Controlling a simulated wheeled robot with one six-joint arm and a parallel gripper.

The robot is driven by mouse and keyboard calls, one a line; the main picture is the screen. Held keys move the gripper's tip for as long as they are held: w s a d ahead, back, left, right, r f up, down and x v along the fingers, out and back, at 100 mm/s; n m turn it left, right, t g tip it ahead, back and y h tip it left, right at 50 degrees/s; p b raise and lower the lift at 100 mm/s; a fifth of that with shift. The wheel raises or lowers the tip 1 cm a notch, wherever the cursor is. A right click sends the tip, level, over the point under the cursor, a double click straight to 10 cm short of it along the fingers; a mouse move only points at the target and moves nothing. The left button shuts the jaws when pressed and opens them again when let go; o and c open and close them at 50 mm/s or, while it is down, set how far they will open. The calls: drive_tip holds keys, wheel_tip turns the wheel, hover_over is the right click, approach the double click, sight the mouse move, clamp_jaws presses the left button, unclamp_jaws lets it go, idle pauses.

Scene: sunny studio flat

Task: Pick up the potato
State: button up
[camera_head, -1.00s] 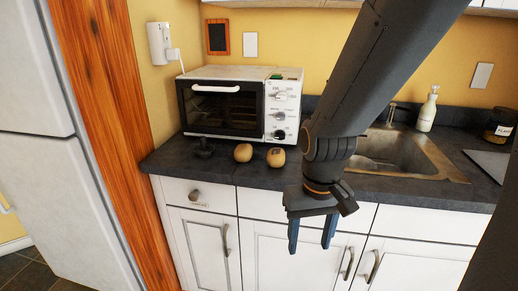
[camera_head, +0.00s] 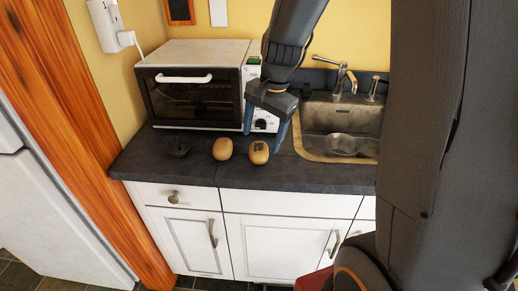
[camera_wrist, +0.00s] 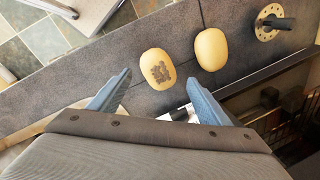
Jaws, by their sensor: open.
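Two tan, rounded, potato-like things lie side by side on the dark counter. The right potato (camera_head: 259,153) has a dark patch on top, and it also shows in the wrist view (camera_wrist: 156,69). The left potato (camera_head: 222,148) is plain, and in the wrist view it lies to the right (camera_wrist: 211,49). My gripper (camera_head: 264,136) is open and empty, pointing down above the patched potato. In the wrist view its blue fingertips (camera_wrist: 158,84) stand apart, with the patched potato just ahead of the gap between them. I cannot tell the exact height left between them.
A white toaster oven (camera_head: 198,85) stands close behind the potatoes. A small dark object (camera_head: 177,147) sits to their left. The sink (camera_head: 340,120) with its tap (camera_head: 345,80) is to the right. The dark counter (camera_head: 300,175) is clear in front and ends above white cabinets.

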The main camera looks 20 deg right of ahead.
sight(260, 147)
drive_tip(key=shift+w+a+f+p, duration=0.15)
drive_tip(key=shift+f+p, duration=0.2)
drive_tip(key=shift+f, duration=0.9)
drive_tip(key=shift+w+a+f+p, duration=0.1)
drive_tip(key=shift+f+p, duration=0.25)
drive_tip(key=shift+f, duration=0.9)
drive_tip(key=c, duration=1.2)
